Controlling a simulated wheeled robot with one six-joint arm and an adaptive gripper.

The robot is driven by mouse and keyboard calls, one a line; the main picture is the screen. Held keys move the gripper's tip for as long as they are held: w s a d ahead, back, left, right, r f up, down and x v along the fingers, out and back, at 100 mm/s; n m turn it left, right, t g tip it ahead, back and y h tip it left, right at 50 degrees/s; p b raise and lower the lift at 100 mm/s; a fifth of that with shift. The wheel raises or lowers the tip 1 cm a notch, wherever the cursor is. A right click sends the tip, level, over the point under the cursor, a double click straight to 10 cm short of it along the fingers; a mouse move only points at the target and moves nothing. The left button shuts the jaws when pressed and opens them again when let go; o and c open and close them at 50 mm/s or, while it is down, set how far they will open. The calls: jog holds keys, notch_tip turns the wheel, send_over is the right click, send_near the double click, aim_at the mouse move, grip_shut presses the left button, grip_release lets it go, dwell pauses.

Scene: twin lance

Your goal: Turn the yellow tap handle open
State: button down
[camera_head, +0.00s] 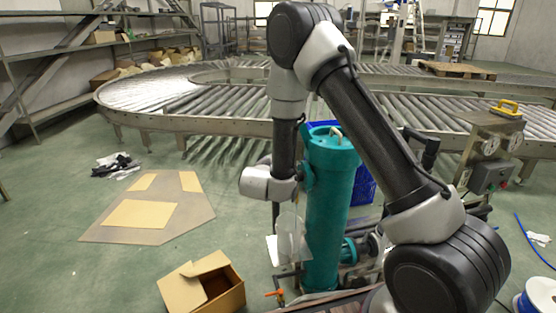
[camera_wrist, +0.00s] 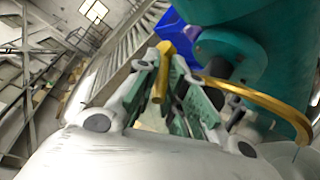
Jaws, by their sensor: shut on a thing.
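In the wrist view, the yellow tap handle (camera_wrist: 162,77) shows as a short yellow bar between the two fingers of my gripper (camera_wrist: 166,72). The gripper is shut on it. A curved yellow bar (camera_wrist: 268,103) arcs to the right in front of the teal body; whether it joins the handle is hidden. The teal cylinder (camera_head: 329,215) stands upright in the middle of the head view, and its round flange shows close by in the wrist view (camera_wrist: 230,52). In the head view my wrist is at the cylinder's left side, and the handle and fingertips cannot be made out.
An open cardboard box (camera_head: 228,290) lies on the floor at front left. A small orange valve handle (camera_head: 274,293) is low by the cylinder's base. A blue crate (camera_head: 364,185) stands behind the cylinder. A roller conveyor (camera_head: 190,100) curves behind. The left floor is mostly free around flat cardboard (camera_head: 190,212).

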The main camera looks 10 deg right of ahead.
jog(key=shift+s+d+n+t+y, duration=0.2)
jog(key=shift+n+t+y, duration=0.15)
jog(key=shift+n+y, duration=0.4)
jog(key=shift+s+d+n+t+y, duration=0.25)
jog(key=shift+n+y, duration=0.35)
jog(key=shift+y, duration=0.3)
jog(key=shift+s+d+n+t+y, duration=0.15)
jog(key=shift+n+t+y, duration=0.25)
jog(key=shift+n+y, duration=0.35)
jog(key=c, duration=1.5)
grip_release()
jog(key=shift+w, duration=0.1)
notch_tip(320, 180, up, 10)
